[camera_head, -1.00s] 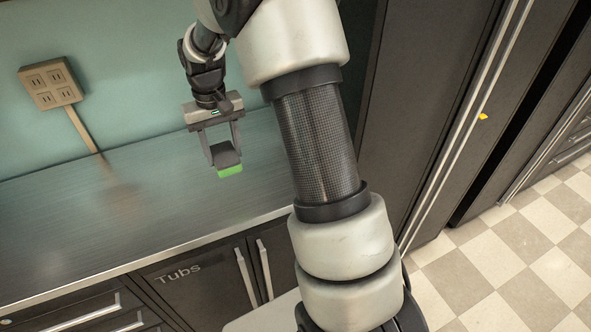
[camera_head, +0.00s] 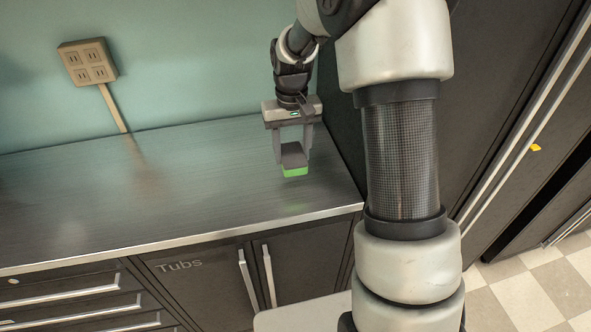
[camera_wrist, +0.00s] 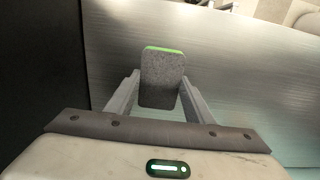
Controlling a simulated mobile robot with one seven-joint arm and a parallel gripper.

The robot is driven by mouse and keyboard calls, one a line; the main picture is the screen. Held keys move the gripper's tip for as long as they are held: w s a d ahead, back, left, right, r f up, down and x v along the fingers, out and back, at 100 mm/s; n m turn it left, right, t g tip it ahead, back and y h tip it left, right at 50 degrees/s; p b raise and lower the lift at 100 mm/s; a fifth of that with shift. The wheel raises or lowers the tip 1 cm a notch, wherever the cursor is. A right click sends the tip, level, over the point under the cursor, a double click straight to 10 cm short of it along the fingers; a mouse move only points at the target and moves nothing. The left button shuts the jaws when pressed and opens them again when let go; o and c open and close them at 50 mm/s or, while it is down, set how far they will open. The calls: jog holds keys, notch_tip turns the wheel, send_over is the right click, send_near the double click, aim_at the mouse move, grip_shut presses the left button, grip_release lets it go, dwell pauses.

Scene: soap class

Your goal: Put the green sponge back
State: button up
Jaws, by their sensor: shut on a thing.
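The green sponge (camera_head: 295,171) is held between the fingers of my gripper (camera_head: 293,156) in the head view. It has a bright green layer and a dark grey layer. In the wrist view the sponge (camera_wrist: 162,80) shows its grey face, with a green strip along its far edge. My gripper (camera_wrist: 158,88) is shut on its two sides. The sponge appears to be above the metal counter (camera_head: 140,205), near its right end. The exact gap to the counter is hard to tell.
The counter top is bare to the left of my gripper. A wall outlet (camera_head: 88,62) with a cable conduit is at the back. A cabinet labelled Tubs (camera_head: 190,285) and drawers (camera_head: 65,300) are below. A tall dark cabinet (camera_head: 500,90) stands to the right.

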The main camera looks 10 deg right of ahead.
jog(key=shift+f, duration=2.9)
jog(key=shift+f, duration=0.2)
jog(key=o, duration=1)
jog(key=shift+r, duration=0.1)
